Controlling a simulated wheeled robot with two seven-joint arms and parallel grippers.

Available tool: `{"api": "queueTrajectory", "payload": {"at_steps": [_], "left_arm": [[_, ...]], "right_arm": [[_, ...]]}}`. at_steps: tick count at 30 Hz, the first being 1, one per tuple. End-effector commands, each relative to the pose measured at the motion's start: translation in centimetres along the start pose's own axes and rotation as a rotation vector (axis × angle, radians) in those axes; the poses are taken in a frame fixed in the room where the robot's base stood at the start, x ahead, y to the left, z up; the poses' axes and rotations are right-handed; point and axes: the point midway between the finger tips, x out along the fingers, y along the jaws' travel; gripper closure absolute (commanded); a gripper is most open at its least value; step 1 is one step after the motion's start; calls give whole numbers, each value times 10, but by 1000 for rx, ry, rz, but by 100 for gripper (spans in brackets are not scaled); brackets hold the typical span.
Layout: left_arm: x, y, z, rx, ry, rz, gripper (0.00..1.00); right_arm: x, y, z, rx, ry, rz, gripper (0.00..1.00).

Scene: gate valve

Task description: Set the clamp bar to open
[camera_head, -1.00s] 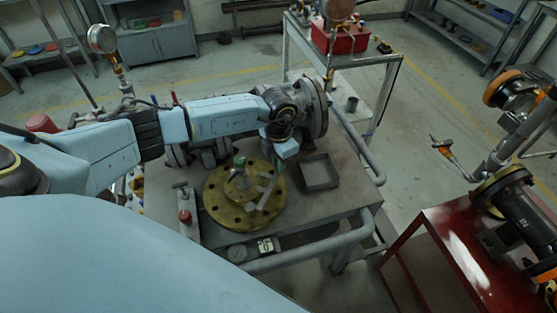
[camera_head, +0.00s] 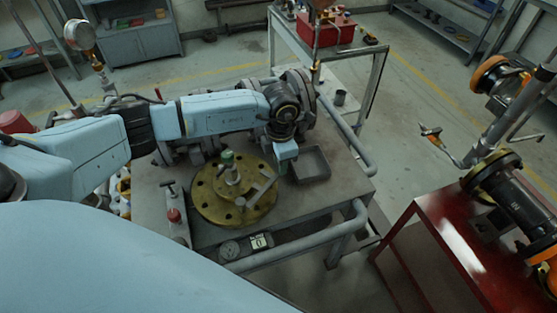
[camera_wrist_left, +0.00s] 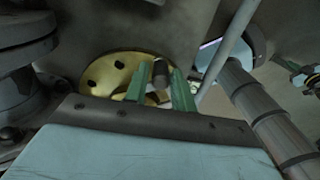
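A yellow round flange (camera_head: 208,204) with bolt holes lies on the grey bench at the centre of the head view. A post with a green top (camera_head: 228,160) stands on it. A grey bar-like piece (camera_head: 262,188), apparently the clamp bar, lies over the flange's right side. My left gripper (camera_head: 285,158) hangs just above and right of the flange; its fingertips are hard to make out there. In the left wrist view its two green fingers (camera_wrist_left: 161,84) are apart, with a dark cylindrical end (camera_wrist_left: 160,72) showing between them; contact cannot be told. My right gripper is out of view.
A grey square tray (camera_head: 311,164) sits right of the flange. A red-knobbed fixture (camera_head: 174,216) stands at its left, a gauge (camera_head: 230,250) in front. Pipework lies behind, beneath my arm. A red stand (camera_head: 450,240) with a valve is at the right, across open floor.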

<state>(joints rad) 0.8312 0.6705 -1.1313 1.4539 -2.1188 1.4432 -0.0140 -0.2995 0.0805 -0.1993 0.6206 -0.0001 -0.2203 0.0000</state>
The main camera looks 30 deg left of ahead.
Motion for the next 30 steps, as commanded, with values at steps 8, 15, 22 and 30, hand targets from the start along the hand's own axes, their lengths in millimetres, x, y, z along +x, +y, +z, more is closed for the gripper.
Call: {"api": "queueTrajectory", "payload": {"at_steps": [8, 15, 22, 30], "left_arm": [[0, 0, 0, -1, 1, 0, 60], [-10, 0, 0, 1, 0, 1, 60], [-56, 1, 0, 1, -3, 4, 60], [-111, 1, 0, 0, -3, 3, 60]], "right_arm": [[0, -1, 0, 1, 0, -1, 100], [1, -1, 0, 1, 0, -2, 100], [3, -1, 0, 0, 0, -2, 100], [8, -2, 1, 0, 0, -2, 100]]}}
